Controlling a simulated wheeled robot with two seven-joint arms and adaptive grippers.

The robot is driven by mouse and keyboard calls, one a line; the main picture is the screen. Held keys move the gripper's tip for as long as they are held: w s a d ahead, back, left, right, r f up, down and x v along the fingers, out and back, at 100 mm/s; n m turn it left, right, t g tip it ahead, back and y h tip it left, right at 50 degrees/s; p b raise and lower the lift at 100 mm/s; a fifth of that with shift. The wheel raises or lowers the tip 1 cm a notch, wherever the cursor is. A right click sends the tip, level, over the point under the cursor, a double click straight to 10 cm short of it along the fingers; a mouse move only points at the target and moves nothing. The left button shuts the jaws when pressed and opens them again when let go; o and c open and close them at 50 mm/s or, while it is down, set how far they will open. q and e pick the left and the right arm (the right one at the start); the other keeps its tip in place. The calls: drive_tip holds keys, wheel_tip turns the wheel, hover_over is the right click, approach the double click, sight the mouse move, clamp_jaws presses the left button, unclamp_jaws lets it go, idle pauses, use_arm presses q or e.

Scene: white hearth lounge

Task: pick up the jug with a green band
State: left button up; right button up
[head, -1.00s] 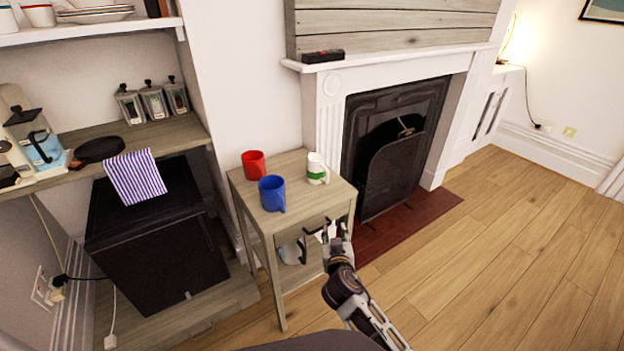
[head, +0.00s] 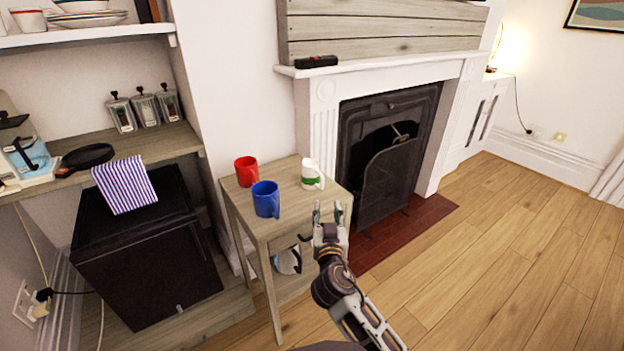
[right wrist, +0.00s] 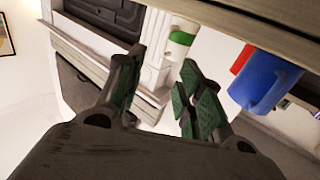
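The white jug with a green band (head: 312,175) stands upright on the small wooden side table (head: 240,208), near its back right side. Its handle points right. My right gripper (head: 328,208) is open and empty, in front of the table's right edge and apart from the jug. In the right wrist view, the gripper (right wrist: 155,90) has its two green-padded fingers spread, and the jug (right wrist: 182,40) shows beyond the gap between them, the picture being tilted over. My left gripper is not in view.
A blue mug (head: 265,199) and a red mug (head: 246,171) stand on the same table, left of the jug. A kettle-like item (head: 288,261) sits on the lower shelf. The fireplace (head: 385,160) is behind right. The wooden floor (head: 500,260) at right is clear.

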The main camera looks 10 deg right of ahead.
sight(323, 184)
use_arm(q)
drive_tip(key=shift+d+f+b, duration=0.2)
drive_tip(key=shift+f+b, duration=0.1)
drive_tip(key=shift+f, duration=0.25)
use_arm(e)
drive_tip(key=x, duration=0.8)
drive_tip(key=shift+w, duration=0.1)
drive_tip(key=shift+w, duration=0.1)
drive_tip(key=shift+w+f, duration=0.15)
drive_tip(key=shift+w, duration=0.5)
drive_tip(key=shift+w+f+b, duration=0.15)
drive_tip(key=shift+w+b, duration=0.3)
drive_tip(key=shift+w, duration=0.5)
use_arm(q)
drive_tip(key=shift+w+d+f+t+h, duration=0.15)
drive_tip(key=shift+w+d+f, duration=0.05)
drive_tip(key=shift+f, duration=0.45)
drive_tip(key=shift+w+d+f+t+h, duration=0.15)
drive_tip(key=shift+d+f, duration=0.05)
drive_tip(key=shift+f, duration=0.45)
use_arm(e)
drive_tip(key=shift+x, duration=0.95)
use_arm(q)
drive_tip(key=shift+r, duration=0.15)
